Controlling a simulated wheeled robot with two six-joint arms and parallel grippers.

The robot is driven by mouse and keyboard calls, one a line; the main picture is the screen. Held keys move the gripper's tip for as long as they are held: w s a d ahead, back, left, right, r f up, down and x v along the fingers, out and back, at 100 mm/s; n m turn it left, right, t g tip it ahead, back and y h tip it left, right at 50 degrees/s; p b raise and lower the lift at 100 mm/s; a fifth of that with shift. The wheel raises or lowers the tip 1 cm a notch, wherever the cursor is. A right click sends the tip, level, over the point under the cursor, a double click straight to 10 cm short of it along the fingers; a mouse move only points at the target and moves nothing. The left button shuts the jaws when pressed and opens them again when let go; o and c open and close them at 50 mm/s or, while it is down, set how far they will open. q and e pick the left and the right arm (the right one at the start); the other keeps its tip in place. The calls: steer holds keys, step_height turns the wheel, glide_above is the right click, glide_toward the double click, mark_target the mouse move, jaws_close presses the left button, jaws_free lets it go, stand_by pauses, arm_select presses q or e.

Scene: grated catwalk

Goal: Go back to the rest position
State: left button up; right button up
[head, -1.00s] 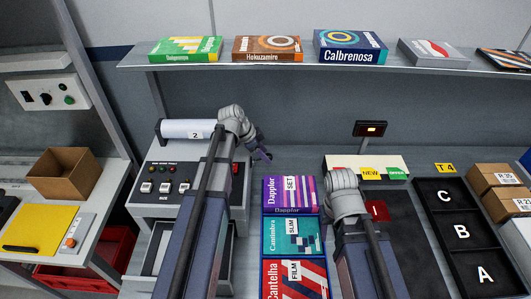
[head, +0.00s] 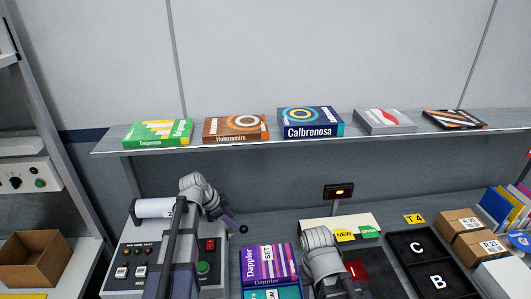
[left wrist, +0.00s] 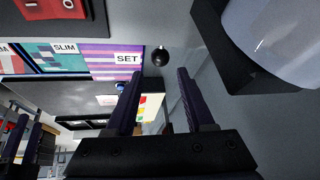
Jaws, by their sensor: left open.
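My left gripper (head: 232,223) is raised above the bench, at the right of the control box, with its jaws apart. It also shows in the left wrist view (left wrist: 158,100), its two dark fingers parallel with nothing held between them. A black ball (left wrist: 160,56) shows beyond the fingertips and apart from them. My right arm is folded at the lower middle of the head view, in front of the dark mat; its fingers are hidden there. A dark two-pronged shape at the lower left of the left wrist view may be the right gripper, but is unclear.
A control box (head: 128,250) with a white roller (head: 153,208) stands below the left arm. A black lettered tray (head: 405,245) is at right. A shelf (head: 200,146) with several boxes runs above.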

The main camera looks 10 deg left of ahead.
arm_select(q)
steer(key=s+d+f+n+g+y+b, duration=0.2)
steer(key=s+d+f+n, duration=0.1)
steer(key=s+d, duration=0.5)
steer(key=s+d+f+n+g+y+b, duration=0.2)
steer(key=s+d+n, duration=0.3)
steer(key=s+d, duration=0.4)
steer(key=s+f+y, duration=0.1)
steer(key=s, duration=0.3)
steer(key=shift+d+f+y, duration=0.3)
steer(key=shift+f, duration=0.1)
